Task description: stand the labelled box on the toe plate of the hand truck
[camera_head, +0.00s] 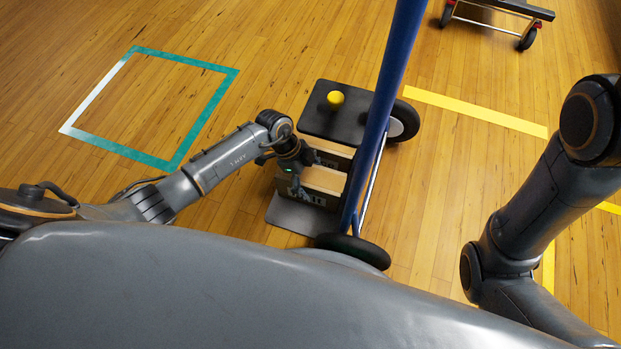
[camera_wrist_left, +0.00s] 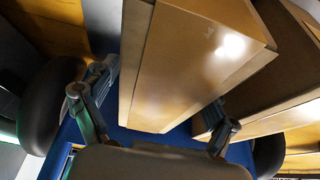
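The hand truck's blue frame (camera_head: 398,50) rises at the centre of the head view, with a black wheel on each side. Its dark grey toe plate (camera_head: 290,216) shows at the lower left. Light brown boxes with dark sides stand over the plate beside the frame; the nearer one carries white lettering, the labelled box (camera_head: 322,181). My left gripper (camera_head: 303,172) is over it and partly covers it. In the left wrist view, a box (camera_wrist_left: 185,70) lies between the two spread fingers (camera_wrist_left: 160,108); whether both pads press it is unclear. My right gripper is out of view.
A second box (camera_wrist_left: 290,115) stands close on the right in the left wrist view. A dark flat surface with a yellow knob-like piece (camera_head: 335,98) lies beyond the boxes. A teal and white floor outline (camera_head: 180,60) is empty. A wheeled cart (camera_head: 505,8) stands top right.

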